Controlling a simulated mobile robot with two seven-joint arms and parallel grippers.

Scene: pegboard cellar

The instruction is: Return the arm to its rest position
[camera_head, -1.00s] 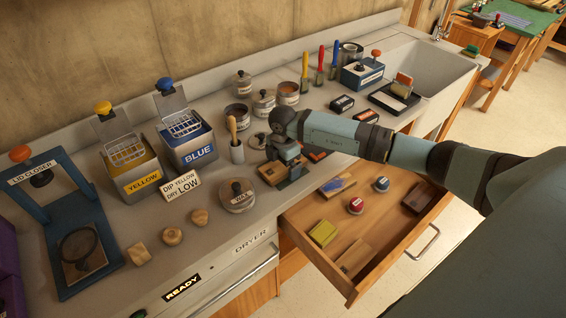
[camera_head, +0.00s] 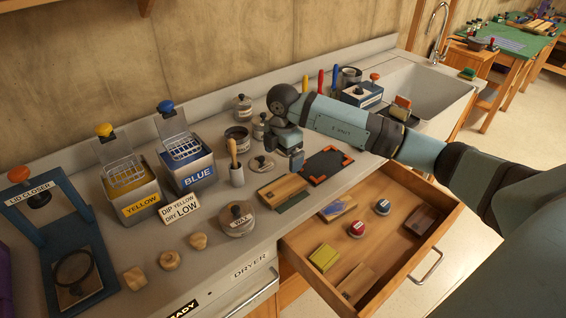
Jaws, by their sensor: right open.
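My right arm comes in from the right and reaches over the counter. Its right gripper (camera_head: 297,160) points down, open and empty, above the counter. A wooden block (camera_head: 282,190) with a dark green edge lies on the counter just below and left of the gripper, apart from it. A black mat with orange corners (camera_head: 326,165) lies to the right of the gripper. My left gripper does not show.
An open drawer (camera_head: 398,239) juts out below the counter, holding tins and blocks. Blue (camera_head: 187,170) and yellow (camera_head: 134,194) dip tanks stand left. A blue lid closer (camera_head: 48,239) stands far left. A sink (camera_head: 426,88) is at the back right. My arm hides some jars.

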